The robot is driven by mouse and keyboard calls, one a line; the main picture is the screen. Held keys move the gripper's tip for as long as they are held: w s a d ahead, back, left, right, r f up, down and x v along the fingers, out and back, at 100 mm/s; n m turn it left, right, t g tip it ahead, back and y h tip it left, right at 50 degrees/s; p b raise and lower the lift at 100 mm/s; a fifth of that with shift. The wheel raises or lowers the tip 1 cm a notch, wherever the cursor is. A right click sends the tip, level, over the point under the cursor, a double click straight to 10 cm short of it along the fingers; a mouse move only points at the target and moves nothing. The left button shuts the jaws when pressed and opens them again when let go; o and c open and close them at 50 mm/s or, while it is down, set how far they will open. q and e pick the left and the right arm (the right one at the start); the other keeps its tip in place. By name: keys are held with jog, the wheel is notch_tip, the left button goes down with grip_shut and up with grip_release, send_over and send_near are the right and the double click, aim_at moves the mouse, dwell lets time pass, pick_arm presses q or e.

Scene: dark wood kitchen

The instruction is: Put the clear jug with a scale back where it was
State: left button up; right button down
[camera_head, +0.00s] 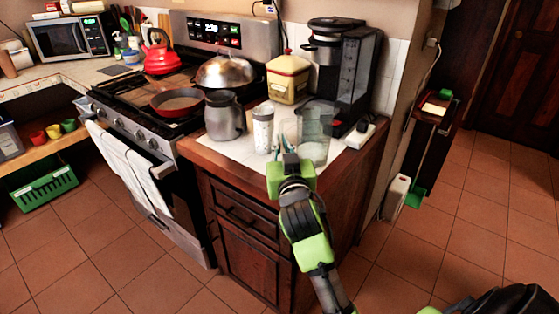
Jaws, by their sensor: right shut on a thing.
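The clear jug (316,135) is upright at the front right of the white-tiled counter top (232,146). Its scale is too small to read. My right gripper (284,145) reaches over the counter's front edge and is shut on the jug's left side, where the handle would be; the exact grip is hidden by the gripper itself. I cannot tell whether the jug's base touches the tiles. My left gripper does not show.
A white shaker (263,130) stands close left of the gripper, with a grey canister (224,116) beyond it. A black coffee machine (343,75) and a yellow-red container (288,78) stand behind the jug. A white power strip (361,133) lies to its right.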

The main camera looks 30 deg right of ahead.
jog(key=shift+w+d+f, duration=0.2)
jog(key=shift+w+f, duration=0.4)
jog(key=shift+f, duration=0.7)
jog(key=shift+w+d+f, duration=0.15)
jog(key=shift+w+f, duration=0.45)
jog(key=shift+f, duration=0.75)
jog(key=shift+w+d+f, duration=0.2)
jog(key=shift+w+f, duration=0.4)
jog(key=shift+f, duration=0.7)
pick_arm(q)
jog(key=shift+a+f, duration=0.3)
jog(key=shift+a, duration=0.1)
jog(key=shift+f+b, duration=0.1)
jog(key=shift+b, duration=0.2)
pick_arm(e)
jog(key=shift+f, duration=0.2)
jog(key=c, duration=2.2)
grip_release()
jog(key=shift+r, duration=0.15)
